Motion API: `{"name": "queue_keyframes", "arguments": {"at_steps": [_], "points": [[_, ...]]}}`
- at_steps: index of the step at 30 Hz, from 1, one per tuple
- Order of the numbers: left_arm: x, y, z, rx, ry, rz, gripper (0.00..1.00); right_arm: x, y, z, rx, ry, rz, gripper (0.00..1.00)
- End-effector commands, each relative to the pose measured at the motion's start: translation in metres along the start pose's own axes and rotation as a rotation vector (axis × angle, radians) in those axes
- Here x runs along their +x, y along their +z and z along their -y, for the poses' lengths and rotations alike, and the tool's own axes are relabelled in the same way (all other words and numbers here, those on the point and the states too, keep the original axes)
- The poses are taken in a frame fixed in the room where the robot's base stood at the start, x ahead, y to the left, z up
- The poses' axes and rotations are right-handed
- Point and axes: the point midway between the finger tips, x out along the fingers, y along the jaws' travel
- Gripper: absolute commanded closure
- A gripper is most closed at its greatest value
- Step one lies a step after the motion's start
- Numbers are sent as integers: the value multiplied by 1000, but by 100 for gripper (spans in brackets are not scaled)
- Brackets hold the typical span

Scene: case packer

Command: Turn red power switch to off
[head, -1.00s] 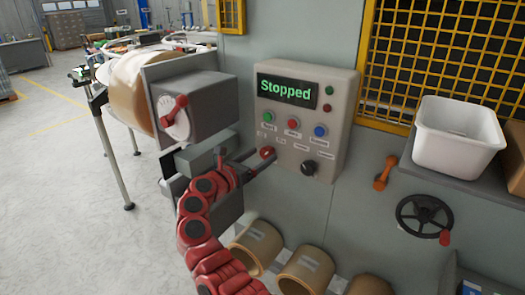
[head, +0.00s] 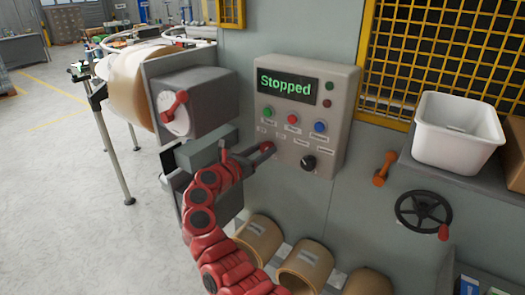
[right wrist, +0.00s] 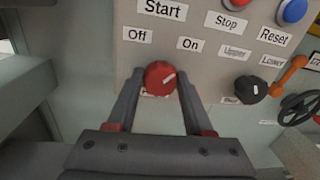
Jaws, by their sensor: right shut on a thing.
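The red power switch (right wrist: 160,77) is a round red knob on the control panel (head: 342,108). Its white mark points up and to the right, toward the "On" label (right wrist: 188,44); the "Off" label (right wrist: 137,35) is at its upper left. My right gripper (head: 266,149) is at the panel's lower left and is shut on the knob, one finger on each side in the right wrist view. In the head view the fingers mostly hide the knob. My left gripper is out of view.
The display (head: 287,85) reads "Stopped". Green (head: 267,113), red (head: 293,118) and blue (head: 320,127) buttons sit just above the gripper. A black knob (head: 308,162) is to its right. A grey box with a red lever (head: 175,106) stands to the left.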

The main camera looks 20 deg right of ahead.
Motion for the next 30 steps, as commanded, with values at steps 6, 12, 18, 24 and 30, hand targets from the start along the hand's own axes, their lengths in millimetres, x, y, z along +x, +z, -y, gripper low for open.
{"name": "queue_keyframes", "arguments": {"at_steps": [6,12,18,24,30], "points": [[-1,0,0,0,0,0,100,0,0,0,-31,-1,4,100],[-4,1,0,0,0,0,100,0,0,0,-129,-1,12,100],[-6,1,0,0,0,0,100,0,0,0,-295,-3,26,100],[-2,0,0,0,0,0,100,0,0,-1,-487,-3,41,100],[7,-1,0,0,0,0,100,0,0,-1,-678,-6,57,100]]}}
